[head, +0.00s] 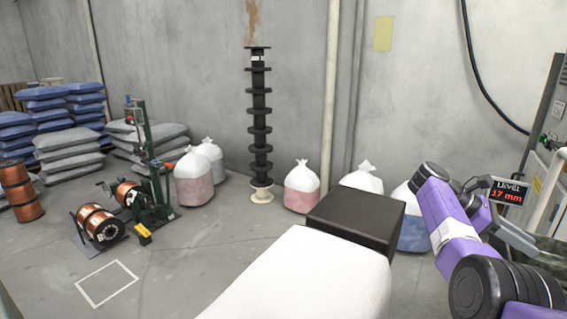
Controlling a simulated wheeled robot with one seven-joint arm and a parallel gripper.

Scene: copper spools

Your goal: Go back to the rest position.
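My purple and grey arm is folded at the right of the head view, its elbow raised in front of the white bags and the display. Copper spools (99,224) sit low on a stand on the floor at the left. More copper spools are stacked (20,190) at the left edge.
A black spool tower (261,125) stands by the back wall. Filled bags (301,187) stand along the wall. Blue and grey sacks (68,152) are piled at the left. A display (508,191) reads "LEVEL 17 mm". A white square (107,284) marks clear floor.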

